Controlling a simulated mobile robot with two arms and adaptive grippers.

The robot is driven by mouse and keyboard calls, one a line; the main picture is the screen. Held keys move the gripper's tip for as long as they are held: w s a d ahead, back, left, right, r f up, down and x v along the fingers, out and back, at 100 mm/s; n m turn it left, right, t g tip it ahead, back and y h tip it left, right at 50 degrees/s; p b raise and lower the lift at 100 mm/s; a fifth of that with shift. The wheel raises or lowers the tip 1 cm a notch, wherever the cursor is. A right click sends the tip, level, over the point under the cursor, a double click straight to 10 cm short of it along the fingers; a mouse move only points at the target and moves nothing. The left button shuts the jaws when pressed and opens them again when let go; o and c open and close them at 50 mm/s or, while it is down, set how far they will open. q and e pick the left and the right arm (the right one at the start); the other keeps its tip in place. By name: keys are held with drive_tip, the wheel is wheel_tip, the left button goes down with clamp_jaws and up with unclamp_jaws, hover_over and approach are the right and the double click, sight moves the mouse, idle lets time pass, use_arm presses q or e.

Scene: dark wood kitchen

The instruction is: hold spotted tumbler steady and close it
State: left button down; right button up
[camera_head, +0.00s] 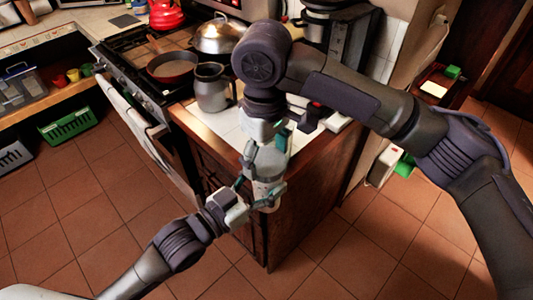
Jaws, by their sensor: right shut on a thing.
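The spotted tumbler (268,162) is pale and roughly upright, off the front corner of the white-topped counter. My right gripper (266,148) comes down from above and is shut on the tumbler's upper end. The gripper and its wrist cover the top, so I cannot make out a lid or whether it is seated. My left gripper (257,190) reaches in from the lower left, with its fingers around the tumbler's lower part. I cannot tell if they press on it. The spots are too small to make out.
The counter (226,126) holds a grey jug (210,90) close behind the tumbler. A pan (172,68) and a silver domed lid (217,37) are on the stove, with a red kettle (165,14) behind. A green crate (68,124) sits at left. The tiled floor in front is clear.

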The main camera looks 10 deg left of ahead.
drive_tip(key=o, duration=1.2)
drive_tip(key=shift+r, duration=2.3)
wheel_tip(320, 180, up, 2)
drive_tip(key=n, duration=0.5)
drive_tip(key=shift+a+r, duration=0.15)
drive_tip(key=n, duration=0.1)
drive_tip(key=r+n, duration=0.1)
drive_tip(key=n, duration=0.1)
drive_tip(key=shift+r, duration=0.1)
